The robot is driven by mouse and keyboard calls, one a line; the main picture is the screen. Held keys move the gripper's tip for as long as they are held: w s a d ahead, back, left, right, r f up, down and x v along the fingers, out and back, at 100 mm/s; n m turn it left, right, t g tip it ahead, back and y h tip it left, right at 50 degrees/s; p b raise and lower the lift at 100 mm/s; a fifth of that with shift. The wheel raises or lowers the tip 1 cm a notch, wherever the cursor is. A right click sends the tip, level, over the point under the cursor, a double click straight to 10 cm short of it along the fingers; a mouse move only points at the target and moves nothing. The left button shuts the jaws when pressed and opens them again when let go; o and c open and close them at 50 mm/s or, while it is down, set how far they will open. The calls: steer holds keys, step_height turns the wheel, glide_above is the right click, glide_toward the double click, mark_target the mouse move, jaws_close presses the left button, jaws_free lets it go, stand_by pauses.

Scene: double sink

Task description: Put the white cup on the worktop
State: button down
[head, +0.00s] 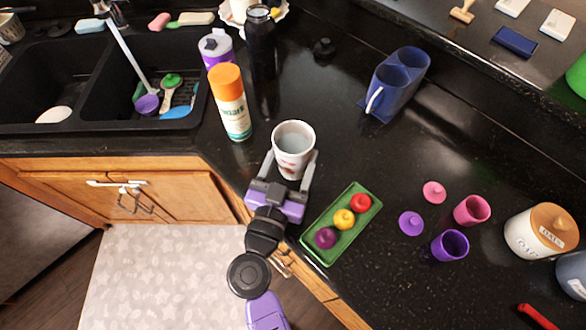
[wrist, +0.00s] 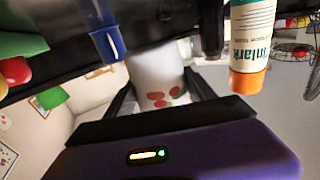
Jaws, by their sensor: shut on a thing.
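The white cup (head: 294,142) has red marks on its side and stands upright near the front edge of the black worktop (head: 330,110). My gripper (head: 291,168) is shut on the cup, one finger on each side. The cup also shows in the wrist view (wrist: 157,78) between the two fingers (wrist: 160,100). I cannot tell whether the cup's base touches the worktop, since my gripper hides it.
An orange-capped bottle (head: 231,103) stands close left of the cup. A green tray (head: 341,224) with toy fruit lies to the right in front. A blue holder (head: 397,82) is behind right. The double sink (head: 60,80) is at left. Bare worktop lies between cup and holder.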

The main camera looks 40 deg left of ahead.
mark_target(293, 169)
steer(key=shift+f+b, duration=0.75)
steer(key=shift+f, duration=1.6)
steer(key=shift+f, duration=0.1)
steer(key=shift+c, duration=1.6)
jaws_free()
steer(key=shift+f, duration=0.1)
steer(key=shift+s, duration=0.1)
steer(key=v, duration=1.1)
steer(key=shift+s+d, duration=0.25)
steer(key=shift+s, duration=0.1)
